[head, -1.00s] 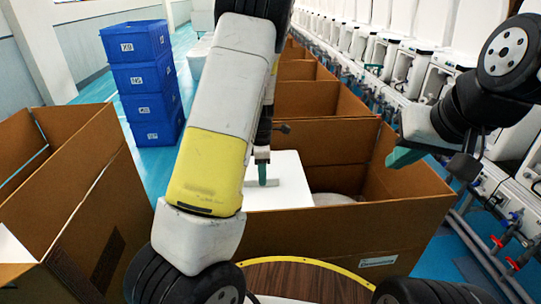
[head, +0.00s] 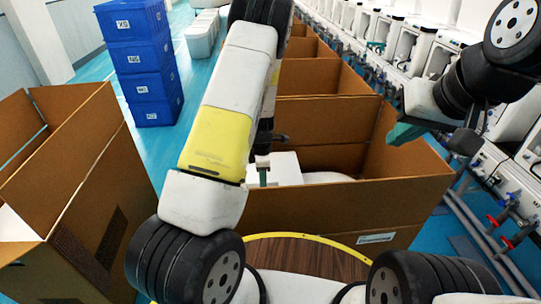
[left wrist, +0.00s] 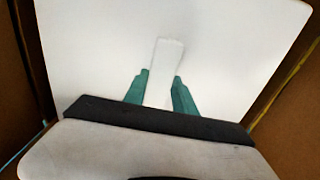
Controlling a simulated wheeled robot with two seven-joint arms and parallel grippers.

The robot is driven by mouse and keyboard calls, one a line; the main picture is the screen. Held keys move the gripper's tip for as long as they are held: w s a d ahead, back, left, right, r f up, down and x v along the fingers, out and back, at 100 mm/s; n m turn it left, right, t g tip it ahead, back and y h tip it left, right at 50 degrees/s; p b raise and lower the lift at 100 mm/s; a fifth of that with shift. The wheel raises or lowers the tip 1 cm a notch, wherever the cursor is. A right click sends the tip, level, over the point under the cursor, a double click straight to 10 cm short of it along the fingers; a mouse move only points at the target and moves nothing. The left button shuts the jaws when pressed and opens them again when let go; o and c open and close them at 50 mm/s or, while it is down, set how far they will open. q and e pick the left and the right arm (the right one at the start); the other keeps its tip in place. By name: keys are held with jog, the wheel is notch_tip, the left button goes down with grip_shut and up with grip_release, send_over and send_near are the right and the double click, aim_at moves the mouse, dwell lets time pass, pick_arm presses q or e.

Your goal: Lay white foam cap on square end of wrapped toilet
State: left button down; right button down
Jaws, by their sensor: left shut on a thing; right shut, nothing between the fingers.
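The white foam cap (head: 288,166) is in the open cardboard box in front of me, its lower part hidden by the box's front wall. My left gripper (head: 263,172) is shut on the cap. In the left wrist view its teal fingers (left wrist: 160,92) pinch a raised white strip on the broad cap (left wrist: 232,60). The wrapped toilet (head: 328,177) shows only as a pale rounded strip right of the cap; I cannot tell whether the cap touches it. My right gripper (head: 405,132) is shut and empty, above the box's right side.
The box's front wall (head: 330,212) stands close before me. Another open box (head: 85,200) is at the left, and more boxes stand in a row behind. Blue stacked bins (head: 142,65) are at the back left. A rack of white toilets (head: 425,45) lines the right.

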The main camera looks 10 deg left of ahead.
pick_arm(q)
jog(key=shift+f, duration=2.6)
jog(key=shift+d+f, duration=0.1)
jog(key=shift+f, duration=0.25)
jog(key=c, duration=0.9)
grip_release()
